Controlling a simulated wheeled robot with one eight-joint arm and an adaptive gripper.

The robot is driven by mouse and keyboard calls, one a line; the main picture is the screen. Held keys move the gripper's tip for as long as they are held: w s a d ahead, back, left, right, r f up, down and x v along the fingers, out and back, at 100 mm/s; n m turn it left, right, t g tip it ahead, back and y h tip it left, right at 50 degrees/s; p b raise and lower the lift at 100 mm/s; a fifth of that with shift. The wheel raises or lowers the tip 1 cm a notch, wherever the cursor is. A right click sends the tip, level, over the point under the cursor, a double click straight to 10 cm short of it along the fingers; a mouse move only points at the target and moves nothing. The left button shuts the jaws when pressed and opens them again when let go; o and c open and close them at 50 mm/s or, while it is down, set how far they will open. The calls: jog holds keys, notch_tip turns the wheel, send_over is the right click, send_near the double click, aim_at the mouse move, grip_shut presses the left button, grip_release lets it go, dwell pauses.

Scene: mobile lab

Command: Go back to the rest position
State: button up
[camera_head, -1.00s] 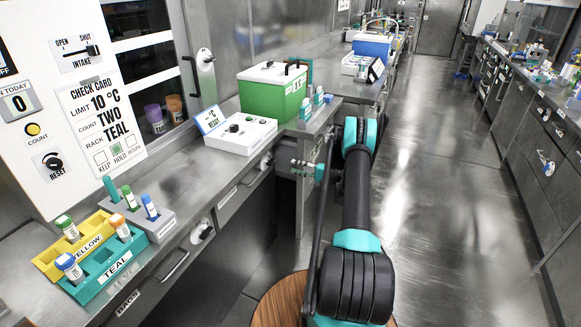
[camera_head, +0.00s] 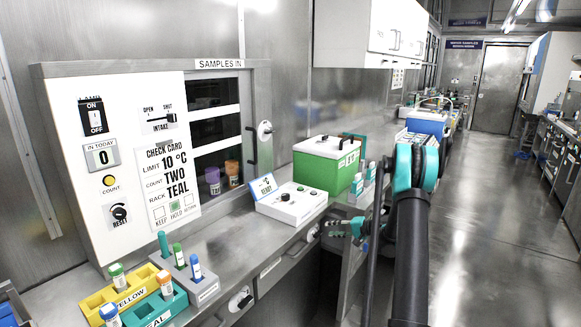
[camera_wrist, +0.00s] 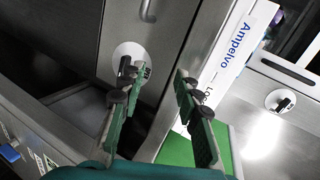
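My gripper (camera_head: 348,227) hangs in front of the bench edge in the head view, at the left of my dark arm and below the green box. In the wrist view my gripper (camera_wrist: 153,82) shows its two green-padded fingers spread apart, with nothing between them. Behind the fingers there are a grey panel with a round white-plated knob (camera_wrist: 130,60), a white strip lettered "Ampelvo" (camera_wrist: 232,50) and a green surface. No contact between the fingers and any of these is visible.
The steel bench carries a yellow rack (camera_head: 98,300), a teal rack (camera_head: 180,301), a grey rack (camera_head: 207,291), a white control box (camera_head: 292,203) and a green box (camera_head: 325,168). The intake panel (camera_head: 130,235) stands behind. The aisle floor (camera_head: 480,220) on the right is clear.

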jog(key=s+a+r+n+g+h, duration=0.1)
jog(key=s+a+r+h, duration=0.15)
jog(key=s, duration=0.45)
jog(key=s+a+r+n+g+h, duration=0.1)
jog(key=s+r, duration=0.3)
jog(key=s, duration=0.3)
jog(key=s+a+r+n+g+h, duration=0.1)
jog(key=s+a+r+h, duration=0.15)
jog(key=s, duration=0.55)
jog(key=s+d+f+n+h, duration=0.1)
jog(key=s+d+h, duration=0.1)
jog(key=s, duration=1)
jog(key=s+d+f+n+h, duration=0.1)
jog(key=s+d+h, duration=0.2)
jog(key=s, duration=0.8)
jog(key=shift+s+d+f+n, duration=0.25)
jog(key=shift+s+d+n, duration=0.05)
jog(key=shift+s+d, duration=0.1)
